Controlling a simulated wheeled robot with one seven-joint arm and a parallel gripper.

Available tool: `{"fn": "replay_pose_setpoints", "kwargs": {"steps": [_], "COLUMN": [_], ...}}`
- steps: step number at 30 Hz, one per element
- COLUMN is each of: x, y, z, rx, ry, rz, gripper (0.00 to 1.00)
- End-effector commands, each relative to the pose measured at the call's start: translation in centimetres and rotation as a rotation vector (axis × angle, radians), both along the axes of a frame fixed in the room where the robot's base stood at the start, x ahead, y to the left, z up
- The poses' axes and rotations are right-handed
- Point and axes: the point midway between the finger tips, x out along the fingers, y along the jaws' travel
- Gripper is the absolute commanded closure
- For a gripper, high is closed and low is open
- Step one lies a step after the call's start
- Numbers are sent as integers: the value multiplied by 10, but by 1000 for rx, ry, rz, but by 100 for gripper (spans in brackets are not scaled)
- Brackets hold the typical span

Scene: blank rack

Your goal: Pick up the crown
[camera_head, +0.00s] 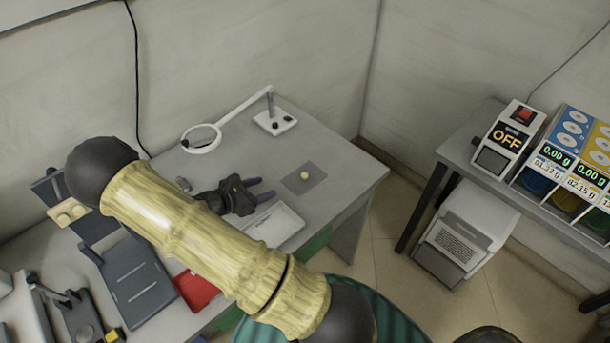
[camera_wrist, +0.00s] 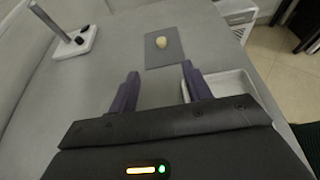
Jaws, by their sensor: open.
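A small pale yellow object (camera_head: 304,175), which may be the crown, rests on a dark grey square mat (camera_head: 317,170) on the table. It is too small to make out its shape. In the wrist view the same object (camera_wrist: 161,42) sits on the mat (camera_wrist: 152,60), beyond my fingertips and slightly right of the middle. My gripper (camera_head: 266,189) is left of the mat over the table; in the wrist view my gripper (camera_wrist: 160,68) has its two purple fingers wide apart with nothing between them. The object is clear of the fingers.
A white tray (camera_head: 290,212) lies near my gripper, beside the right finger in the wrist view. A magnifier lamp's white base (camera_head: 284,123) stands behind, with its ring (camera_head: 201,138) to the left. A red tray (camera_head: 196,291) is at front left.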

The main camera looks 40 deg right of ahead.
Motion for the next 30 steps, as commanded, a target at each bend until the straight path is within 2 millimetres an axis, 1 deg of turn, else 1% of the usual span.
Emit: {"fn": "replay_pose_setpoints", "kwargs": {"steps": [1, 12, 15, 18, 21, 30], "x": [0, 4, 5, 6, 7, 7], "y": [-9, -69, -85, -96, -101, -102], "z": [-2, -27, -34, -39, -42, -43], "rx": [-2, -1, 0, 0, 1, 1], "ry": [3, 2, 2, 2, 0, 0], "rz": [-4, -6, -5, -4, -3, -3], "gripper": [51, 51, 51, 51, 51, 51]}}
